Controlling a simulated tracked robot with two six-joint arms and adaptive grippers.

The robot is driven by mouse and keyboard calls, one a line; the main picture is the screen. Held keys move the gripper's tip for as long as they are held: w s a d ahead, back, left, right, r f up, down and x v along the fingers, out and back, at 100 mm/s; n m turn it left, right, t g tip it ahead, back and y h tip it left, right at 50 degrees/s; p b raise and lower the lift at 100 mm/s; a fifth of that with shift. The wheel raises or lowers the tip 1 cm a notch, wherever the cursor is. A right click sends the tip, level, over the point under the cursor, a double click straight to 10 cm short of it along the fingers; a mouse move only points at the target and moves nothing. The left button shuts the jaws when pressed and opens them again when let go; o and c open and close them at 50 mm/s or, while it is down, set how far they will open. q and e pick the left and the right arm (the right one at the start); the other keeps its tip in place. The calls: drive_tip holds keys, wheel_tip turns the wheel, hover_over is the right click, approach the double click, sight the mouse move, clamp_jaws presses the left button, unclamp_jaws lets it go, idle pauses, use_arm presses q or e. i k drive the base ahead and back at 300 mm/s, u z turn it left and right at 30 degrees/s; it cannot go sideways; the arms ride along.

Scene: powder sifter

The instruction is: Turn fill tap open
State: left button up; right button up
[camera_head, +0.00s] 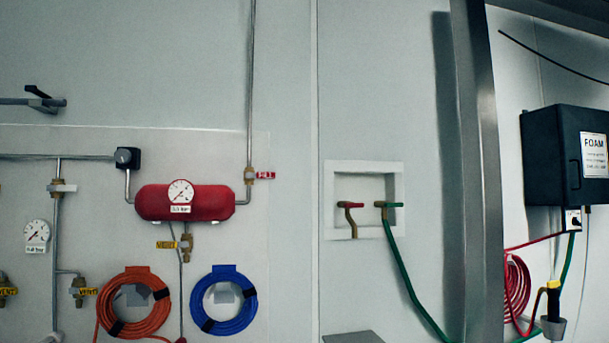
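The fill tap (249,175) is a small brass valve on the thin vertical pipe at the right end of the red tank. Its red piece marked FILL (265,175) sticks out to the right, across the line of the pipe. The red tank (152,203) lies level on the wall panel and carries a round white gauge (180,191). A brass vent tap (187,243) with a yellow VENT label hangs under the tank. Neither of my grippers shows in the head view.
An orange hose coil (107,290) and a blue hose coil (196,294) hang below the tank. To the right are a recessed box (363,166) with two taps, a metal post (478,150) and a black FOAM box (548,150). The wall around the fill tap is clear.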

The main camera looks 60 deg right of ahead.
sight(258, 174)
drive_tip(key=z, duration=0.1)
drive_tip(key=k, duration=0.5)
drive_tip(key=z, duration=0.9)
drive_tip(key=i, duration=1)
